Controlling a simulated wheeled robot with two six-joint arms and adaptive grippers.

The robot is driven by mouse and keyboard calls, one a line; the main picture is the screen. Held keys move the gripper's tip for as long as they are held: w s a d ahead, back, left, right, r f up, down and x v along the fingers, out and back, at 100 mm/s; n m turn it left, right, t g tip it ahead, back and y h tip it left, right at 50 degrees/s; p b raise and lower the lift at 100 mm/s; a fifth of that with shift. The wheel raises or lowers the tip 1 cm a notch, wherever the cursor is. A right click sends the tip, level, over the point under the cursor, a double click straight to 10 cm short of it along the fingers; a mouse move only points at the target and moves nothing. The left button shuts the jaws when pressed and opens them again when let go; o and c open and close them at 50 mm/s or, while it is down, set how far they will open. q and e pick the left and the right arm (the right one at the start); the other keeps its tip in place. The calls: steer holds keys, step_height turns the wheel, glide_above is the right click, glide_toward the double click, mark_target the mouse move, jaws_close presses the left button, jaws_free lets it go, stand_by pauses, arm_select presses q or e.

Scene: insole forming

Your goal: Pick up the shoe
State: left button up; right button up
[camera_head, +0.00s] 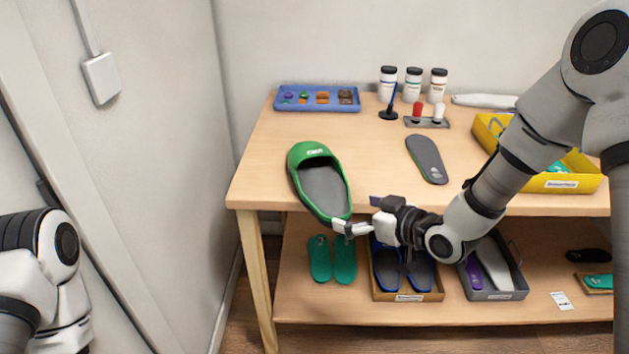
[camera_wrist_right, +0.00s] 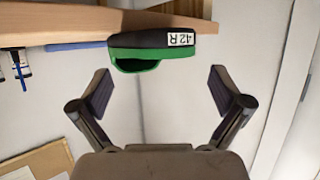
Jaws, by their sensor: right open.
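A green shoe (camera_head: 320,182) with a dark grey inside lies on the tabletop's front left part, its heel end reaching the front edge. My right gripper (camera_head: 358,214) is at the heel end, low by the front edge. In the right wrist view, the shoe (camera_wrist_right: 160,50) shows its heel with a "42 R" label. There the right gripper (camera_wrist_right: 158,90) has its two fingers wide apart and empty, with the shoe ahead between their lines, not touched as far as I can see. Only links of my left arm show at the lower left of the head view; its gripper is out of view.
The table (camera_head: 260,160) carries a blue tray (camera_head: 318,107), several bottles, a grey insole (camera_head: 427,158) and a yellow bin (camera_head: 575,185). Insoles and bins fill the lower shelf (camera_head: 340,308). A wall stands close at left. Bare tabletop lies right of the shoe.

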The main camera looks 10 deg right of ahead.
mark_target(330, 203)
steer(key=x, duration=0.4)
steer(key=shift+w, duration=0.2)
steer(key=shift+r, duration=0.1)
steer(key=c, duration=1.2)
steer(key=shift+r, duration=0.1)
